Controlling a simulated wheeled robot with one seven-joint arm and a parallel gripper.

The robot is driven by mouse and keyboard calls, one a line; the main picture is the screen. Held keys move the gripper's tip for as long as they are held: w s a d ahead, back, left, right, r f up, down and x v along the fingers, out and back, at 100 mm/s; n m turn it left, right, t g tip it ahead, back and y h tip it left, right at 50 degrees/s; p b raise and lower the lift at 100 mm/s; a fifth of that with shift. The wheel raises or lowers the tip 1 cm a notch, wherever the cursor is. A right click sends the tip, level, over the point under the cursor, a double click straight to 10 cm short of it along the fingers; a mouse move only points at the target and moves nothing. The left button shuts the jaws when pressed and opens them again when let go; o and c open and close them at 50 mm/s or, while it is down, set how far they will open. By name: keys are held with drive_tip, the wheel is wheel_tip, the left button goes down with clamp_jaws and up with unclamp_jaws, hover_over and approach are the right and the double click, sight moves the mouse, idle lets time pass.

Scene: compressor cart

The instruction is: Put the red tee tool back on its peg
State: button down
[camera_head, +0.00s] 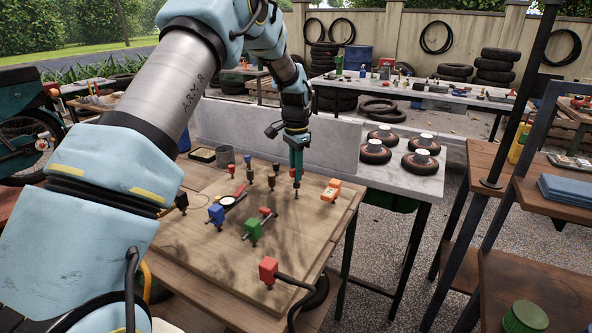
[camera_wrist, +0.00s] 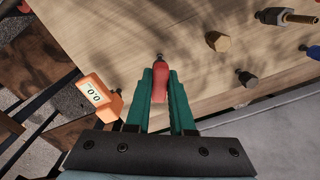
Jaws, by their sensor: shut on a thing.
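My gripper (camera_head: 296,172) is over the right part of the wooden board, its jaws pointing down. In the wrist view its green fingers (camera_wrist: 161,95) are shut on a red piece (camera_wrist: 160,80), which looks like the red tee tool. A dark tip (camera_wrist: 158,57) shows just beyond the red piece. In the head view a thin dark end (camera_head: 296,194) shows below the jaws, close to the board. I cannot tell whether it is the tool's shaft or a peg, nor whether it touches the board. The fingers hide much of the held piece.
An orange gauge (camera_head: 331,190) with a display stands right of my gripper. Brass and dark fittings (camera_wrist: 217,41) stand nearby. A grey panel (camera_head: 330,145) rises behind.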

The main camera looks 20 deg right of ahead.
drive_tip(key=shift+f+b, duration=0.45)
drive_tip(key=shift+f, duration=0.55)
drive_tip(key=c, duration=0.7)
unclamp_jaws()
wheel_tip(320, 180, up, 11)
drive_tip(key=shift+f+b, duration=0.1)
drive_tip(key=shift+b, duration=1)
drive_tip(key=s+a+f+n, duration=0.1)
drive_tip(key=s+a+n, duration=0.25)
drive_tip(key=a, duration=0.65)
drive_tip(key=s+a+n+t, duration=0.15)
drive_tip(key=a+n, duration=0.25)
drive_tip(key=a, duration=0.6)
drive_tip(key=s+a+f+n, duration=0.1)
drive_tip(key=s+a+n, duration=0.25)
drive_tip(key=a, duration=0.65)
drive_tip(key=s+a+f+n, duration=0.2)
drive_tip(key=s+a+n, duration=0.2)
drive_tip(key=s+a, duration=0.3)
drive_tip(key=s, duration=0.2)
drive_tip(key=shift+s+a+f, duration=0.2)
drive_tip(key=shift+s+a, duration=0.1)
drive_tip(key=shift+s, duration=0.05)
